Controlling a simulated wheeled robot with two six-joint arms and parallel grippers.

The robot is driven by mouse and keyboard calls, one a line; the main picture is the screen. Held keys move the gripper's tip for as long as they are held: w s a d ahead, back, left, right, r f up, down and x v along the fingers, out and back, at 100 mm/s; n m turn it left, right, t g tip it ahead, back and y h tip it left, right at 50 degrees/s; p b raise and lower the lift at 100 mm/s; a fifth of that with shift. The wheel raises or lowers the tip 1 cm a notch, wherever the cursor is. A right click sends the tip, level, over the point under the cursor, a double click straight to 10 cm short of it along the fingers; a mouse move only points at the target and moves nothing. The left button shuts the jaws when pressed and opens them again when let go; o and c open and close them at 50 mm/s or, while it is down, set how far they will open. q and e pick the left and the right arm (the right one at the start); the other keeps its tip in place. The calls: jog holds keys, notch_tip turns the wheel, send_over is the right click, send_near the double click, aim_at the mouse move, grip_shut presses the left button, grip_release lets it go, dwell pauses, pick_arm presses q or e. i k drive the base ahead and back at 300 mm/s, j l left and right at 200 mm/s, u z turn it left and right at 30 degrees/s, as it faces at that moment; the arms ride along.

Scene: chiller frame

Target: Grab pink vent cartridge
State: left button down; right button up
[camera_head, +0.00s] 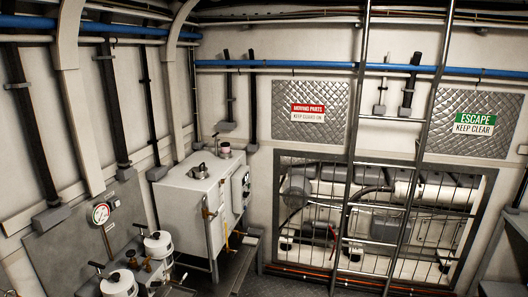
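A small cylinder with a pinkish tint (224,149) stands on top of the white cabinet (190,191), near its back right corner. It may be the pink vent cartridge, but it is too small to tell for sure. Neither of my grippers shows in the head view.
A dark fitting (198,172) sits on the cabinet top, in front of the pinkish cylinder. White canisters (158,243) and a pressure gauge (101,213) are at the lower left. A metal ladder (424,120) stands before a barred opening at the right.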

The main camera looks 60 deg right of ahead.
aim_at(226, 146)
jog(key=z, duration=1.9)
jog(key=i+l+u, duration=0.4)
jog(key=i+l, duration=1.65)
jog(key=l, duration=0.15)
